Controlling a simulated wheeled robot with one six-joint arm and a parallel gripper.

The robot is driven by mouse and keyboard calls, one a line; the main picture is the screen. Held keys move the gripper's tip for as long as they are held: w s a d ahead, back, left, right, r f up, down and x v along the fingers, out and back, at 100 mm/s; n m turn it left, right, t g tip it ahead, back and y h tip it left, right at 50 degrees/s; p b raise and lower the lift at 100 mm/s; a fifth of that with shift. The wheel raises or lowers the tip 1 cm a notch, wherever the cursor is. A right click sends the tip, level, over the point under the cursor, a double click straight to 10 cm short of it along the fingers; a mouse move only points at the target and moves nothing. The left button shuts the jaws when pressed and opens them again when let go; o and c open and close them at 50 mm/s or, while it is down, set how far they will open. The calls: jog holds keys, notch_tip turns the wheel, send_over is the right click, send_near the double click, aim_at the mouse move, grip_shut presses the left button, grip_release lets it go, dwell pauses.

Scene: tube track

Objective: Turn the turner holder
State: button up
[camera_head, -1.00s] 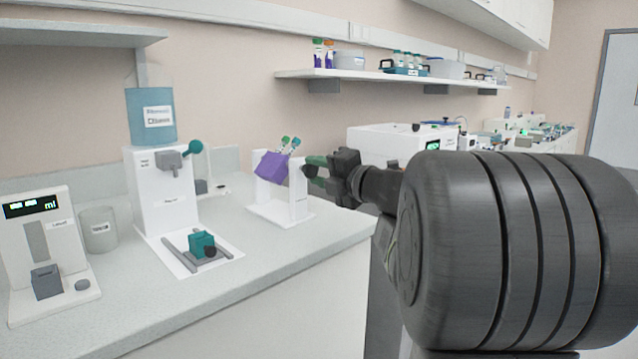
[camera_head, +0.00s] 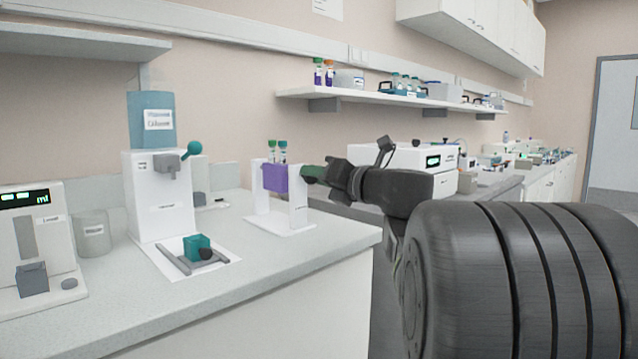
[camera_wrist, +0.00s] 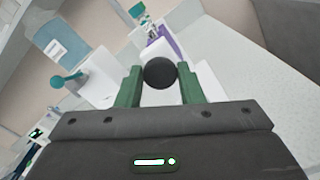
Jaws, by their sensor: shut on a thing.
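The turner holder is a purple block (camera_head: 275,178) held between the two uprights of a white stand (camera_head: 301,200) on the bench. It looks about level. My gripper (camera_head: 313,173) is at the right side of the stand. In the wrist view, its green fingers (camera_wrist: 160,82) are shut on the holder's round black knob (camera_wrist: 160,72). The purple block (camera_wrist: 163,41) shows partly behind the stand there. In the head view, the knob is mostly hidden by the fingers.
Left of the stand is a white dispenser (camera_head: 160,205) with a blue tank (camera_head: 151,119) and a teal block (camera_head: 197,247) at its base. A beaker (camera_head: 93,233) and a display device (camera_head: 35,245) stand further left. The bench front (camera_head: 250,275) is clear.

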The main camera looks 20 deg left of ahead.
jog(key=shift+f, duration=0.1)
dwell(0.5)
jog(key=o, duration=1)
jog(key=shift+c, duration=0.2)
jog(key=p+v, duration=0.3)
jog(key=v, duration=1.1)
jog(key=shift+a, duration=0.1)
jog(key=b+x, duration=0.3)
jog(key=x, duration=1.1)
